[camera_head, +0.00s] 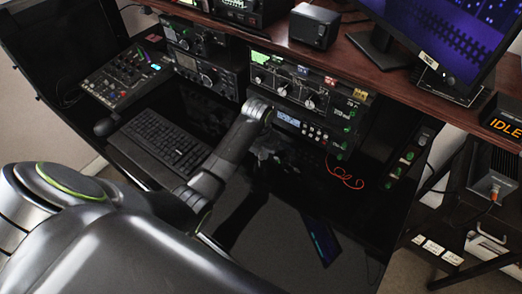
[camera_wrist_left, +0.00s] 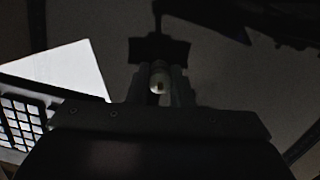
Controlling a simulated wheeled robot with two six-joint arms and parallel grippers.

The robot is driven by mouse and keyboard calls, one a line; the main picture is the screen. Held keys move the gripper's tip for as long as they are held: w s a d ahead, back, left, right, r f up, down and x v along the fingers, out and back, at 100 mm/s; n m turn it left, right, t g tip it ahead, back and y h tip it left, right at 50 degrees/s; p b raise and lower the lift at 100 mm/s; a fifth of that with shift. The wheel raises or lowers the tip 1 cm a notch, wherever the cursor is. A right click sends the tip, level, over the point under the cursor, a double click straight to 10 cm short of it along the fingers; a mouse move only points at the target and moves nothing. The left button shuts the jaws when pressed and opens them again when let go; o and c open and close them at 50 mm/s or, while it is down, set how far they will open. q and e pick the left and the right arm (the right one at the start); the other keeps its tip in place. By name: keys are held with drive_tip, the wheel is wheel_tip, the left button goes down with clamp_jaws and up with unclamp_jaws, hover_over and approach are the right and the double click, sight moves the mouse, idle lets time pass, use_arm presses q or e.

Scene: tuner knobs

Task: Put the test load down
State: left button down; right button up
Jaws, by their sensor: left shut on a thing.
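My left arm comes in from the left in the head view and reaches over the desk. Its gripper (camera_head: 265,158) is a dark shape in front of the lower radio panel, hard to make out there. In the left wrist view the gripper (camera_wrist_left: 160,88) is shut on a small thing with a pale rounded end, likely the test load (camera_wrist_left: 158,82). A dark block shows just beyond the fingertips; I cannot tell whether it is part of the load or its shadow. My right gripper is not in view.
A black keyboard (camera_head: 165,140) lies left of the arm. A stack of radio units (camera_head: 305,88) stands behind. A red cable (camera_head: 345,178) lies to the right. A box with an orange IDLE sign (camera_head: 505,124) is far right.

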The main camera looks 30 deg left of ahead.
use_arm(q)
drive_tip(key=shift+f, duration=0.1)
drive_tip(key=c, duration=1.3)
unclamp_jaws()
drive_tip(key=shift+r, duration=0.6)
wheel_tip(320, 180, up, 6)
drive_tip(key=shift+s+r, duration=0.25)
drive_tip(key=shift+s, duration=0.2)
